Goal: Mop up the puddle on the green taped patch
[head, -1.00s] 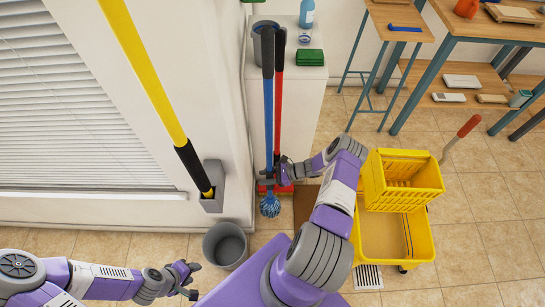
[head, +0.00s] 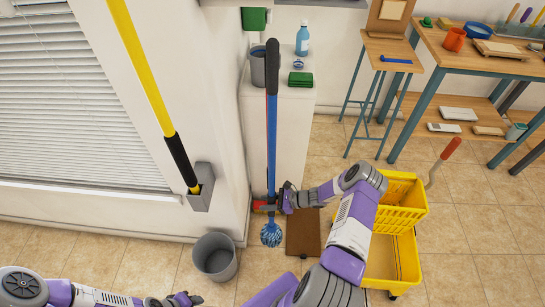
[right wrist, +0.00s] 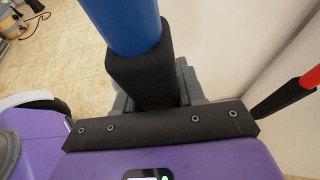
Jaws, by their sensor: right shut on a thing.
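A mop with a blue handle (head: 271,135) and a blue-white string head (head: 271,235) stands nearly upright near the wall corner. My right gripper (head: 281,200) is shut on its lower shaft, just above the head. In the right wrist view the blue handle (right wrist: 122,20) rises from a black section (right wrist: 140,75) at the jaws. My left gripper (head: 185,299) is low at the picture's bottom edge, away from the mop; its jaws are unclear. The yellow wringer bucket (head: 405,265) with its basket (head: 402,215) stands right of the mop, partly behind my right arm. The puddle and green patch are out of view.
A red-handled tool (right wrist: 288,95) stands close beside the mop. A grey bin (head: 215,258) is on the floor to the left. A brown mat (head: 303,240) lies between mop and wringer. A white cabinet (head: 290,130) is behind. Tiled floor is open at lower right.

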